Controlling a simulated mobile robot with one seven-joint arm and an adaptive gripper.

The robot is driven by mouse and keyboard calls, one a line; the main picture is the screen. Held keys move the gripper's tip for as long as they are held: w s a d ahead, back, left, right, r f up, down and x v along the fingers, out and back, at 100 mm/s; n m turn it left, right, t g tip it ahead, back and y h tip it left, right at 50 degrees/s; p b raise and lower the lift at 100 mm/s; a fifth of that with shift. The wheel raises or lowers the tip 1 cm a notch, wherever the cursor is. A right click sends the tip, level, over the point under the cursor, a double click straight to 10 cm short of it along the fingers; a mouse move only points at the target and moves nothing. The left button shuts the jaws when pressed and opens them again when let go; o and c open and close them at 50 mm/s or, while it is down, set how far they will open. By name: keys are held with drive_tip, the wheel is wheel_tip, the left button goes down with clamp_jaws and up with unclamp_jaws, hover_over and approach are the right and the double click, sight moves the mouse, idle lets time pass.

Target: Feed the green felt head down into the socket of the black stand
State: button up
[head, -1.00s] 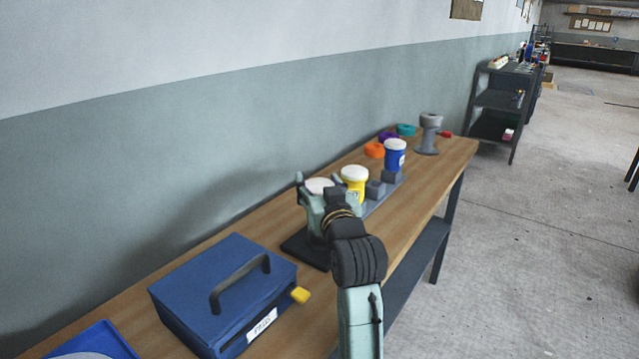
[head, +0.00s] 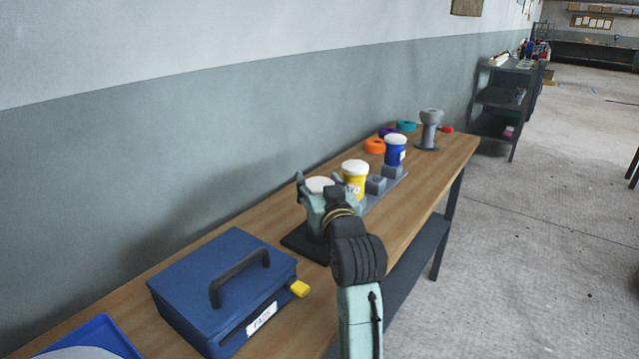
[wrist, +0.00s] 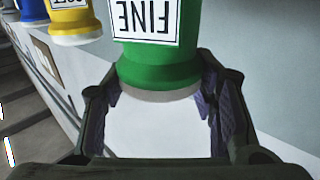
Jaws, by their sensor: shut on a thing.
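The green felt head (wrist: 150,68) shows in the wrist view with a "FINE" label that reads upside down. Its wide white felt part (wrist: 160,130) lies between the fingers of my gripper (wrist: 160,112), which is shut on it. In the head view my gripper (head: 318,195) stands over the black stand (head: 300,246), with the white felt top (head: 319,184) showing between the fingers. The green body is hidden there behind my gripper. The stand's flat base shows, but its socket is hidden. I cannot tell whether the head is in the socket or above it.
A grey rack (head: 376,186) behind holds a yellow head (head: 355,180) and a blue head (head: 395,152). Orange (head: 374,146), purple and teal rings and a grey pedestal (head: 430,130) stand farther along the bench. A blue case (head: 190,290) with a yellow tab (head: 299,289) is in front.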

drive_tip(key=shift+f+b, duration=0.3)
drive_tip(key=shift+f, duration=0.35)
drive_tip(key=o, duration=1.2)
drive_tip(key=shift+w+f, duration=0.1)
drive_tip(key=shift+o, duration=1.4)
drive_tip(key=shift+r, duration=0.25)
drive_tip(key=shift+s, duration=0.2)
